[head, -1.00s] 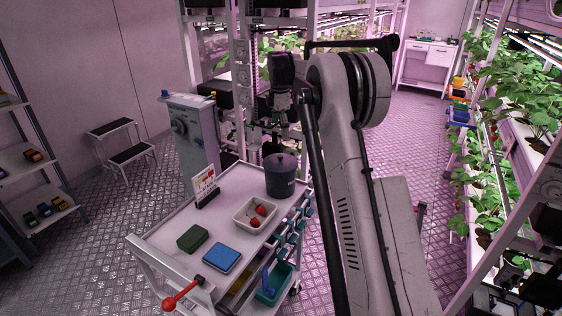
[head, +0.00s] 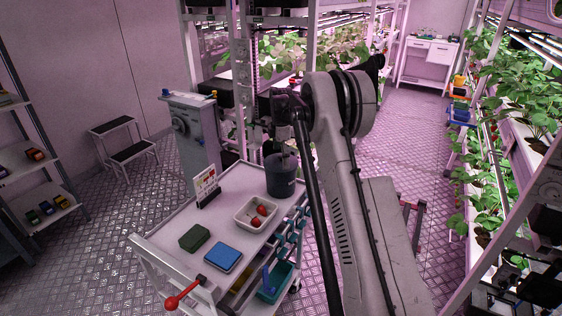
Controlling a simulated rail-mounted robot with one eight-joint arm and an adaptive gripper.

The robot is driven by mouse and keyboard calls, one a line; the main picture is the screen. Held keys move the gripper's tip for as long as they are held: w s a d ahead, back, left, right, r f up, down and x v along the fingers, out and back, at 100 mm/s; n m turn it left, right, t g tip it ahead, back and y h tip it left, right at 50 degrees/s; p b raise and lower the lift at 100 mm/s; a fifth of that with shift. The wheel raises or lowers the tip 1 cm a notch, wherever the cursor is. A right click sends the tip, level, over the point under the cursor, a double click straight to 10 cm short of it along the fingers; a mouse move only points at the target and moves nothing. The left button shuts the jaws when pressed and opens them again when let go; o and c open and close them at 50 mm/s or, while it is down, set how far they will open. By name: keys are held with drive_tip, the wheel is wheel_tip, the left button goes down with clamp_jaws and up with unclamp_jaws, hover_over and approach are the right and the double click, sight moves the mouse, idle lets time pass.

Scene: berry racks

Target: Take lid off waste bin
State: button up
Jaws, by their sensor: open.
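The waste bin (head: 281,184) is a dark grey cylinder standing at the far end of the white cart. Its lid (head: 271,160) is partly hidden behind my gripper, and it appears to be on the bin. My gripper (head: 284,152) points down over the middle of the bin's top, with its jaws open. The fingertips are dark and small here, so I cannot tell whether they touch the lid or its handle.
The cart top (head: 232,192) also holds a white tray (head: 243,222) with red berries, a small sign (head: 207,186), a green box (head: 194,238) and a blue box (head: 223,258). A grey cabinet (head: 192,140) stands behind left. Plant racks (head: 510,120) line the right side.

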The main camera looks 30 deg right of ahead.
drive_tip(key=shift+f, duration=0.3)
drive_tip(key=shift+s, duration=0.1)
drive_tip(key=c, duration=1.6)
